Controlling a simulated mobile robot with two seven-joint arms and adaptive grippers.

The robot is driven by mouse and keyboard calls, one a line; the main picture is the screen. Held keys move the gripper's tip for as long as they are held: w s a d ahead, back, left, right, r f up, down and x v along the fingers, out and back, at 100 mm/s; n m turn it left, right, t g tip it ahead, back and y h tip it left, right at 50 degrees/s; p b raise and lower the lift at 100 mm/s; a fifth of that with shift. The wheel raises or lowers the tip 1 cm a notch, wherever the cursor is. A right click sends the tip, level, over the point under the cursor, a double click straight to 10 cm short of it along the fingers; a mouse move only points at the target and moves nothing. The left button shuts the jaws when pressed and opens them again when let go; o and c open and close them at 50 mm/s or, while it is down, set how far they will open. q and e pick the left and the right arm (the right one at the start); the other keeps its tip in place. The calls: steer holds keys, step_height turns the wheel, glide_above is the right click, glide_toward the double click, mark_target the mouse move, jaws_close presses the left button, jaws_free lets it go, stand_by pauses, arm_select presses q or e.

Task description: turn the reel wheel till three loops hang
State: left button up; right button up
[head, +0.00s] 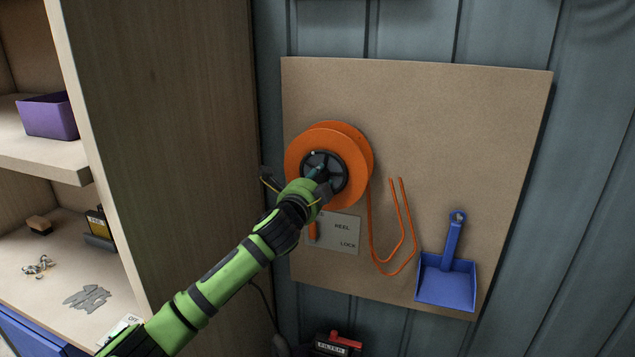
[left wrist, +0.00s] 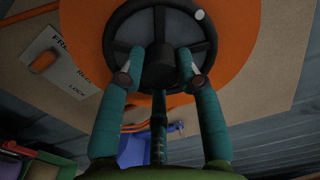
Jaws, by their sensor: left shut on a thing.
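The orange reel (head: 299,154) is mounted on a tan board (head: 450,120), with a dark spoked wheel (head: 338,183) at its centre. My left gripper (head: 321,180) is at the wheel. In the left wrist view its two fingers close on the dark centre knob (left wrist: 158,66) of the wheel, and a white dot (left wrist: 200,15) shows on the rim. An orange cord (head: 370,225) leaves the reel's right side and hangs in a narrow bend, with two strands rising to its right. A plate marked REEL and LOCK (head: 345,238) carries an orange lever (head: 312,232). My right gripper is not seen.
A blue dustpan (head: 447,285) hangs at the board's lower right. A wooden shelf unit (head: 165,120) stands close on the left, holding a purple bin (head: 48,117) and small items. A box marked FILTER (head: 333,345) is below the board. The board's upper right is bare.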

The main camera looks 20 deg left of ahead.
arm_select(q)
steer(key=n, duration=0.3)
steer(key=shift+d+n, duration=0.1)
steer(key=shift+n, duration=0.3)
steer(key=n, duration=0.3)
steer(key=shift+n, duration=0.3)
steer(key=n, duration=0.3)
steer(key=shift+r+n, duration=0.15)
steer(key=shift+n, duration=2.05)
steer(key=shift+r, duration=0.15)
steer(key=o, duration=1.1)
steer(key=shift+o, duration=0.2)
steer(key=shift+f, duration=0.2)
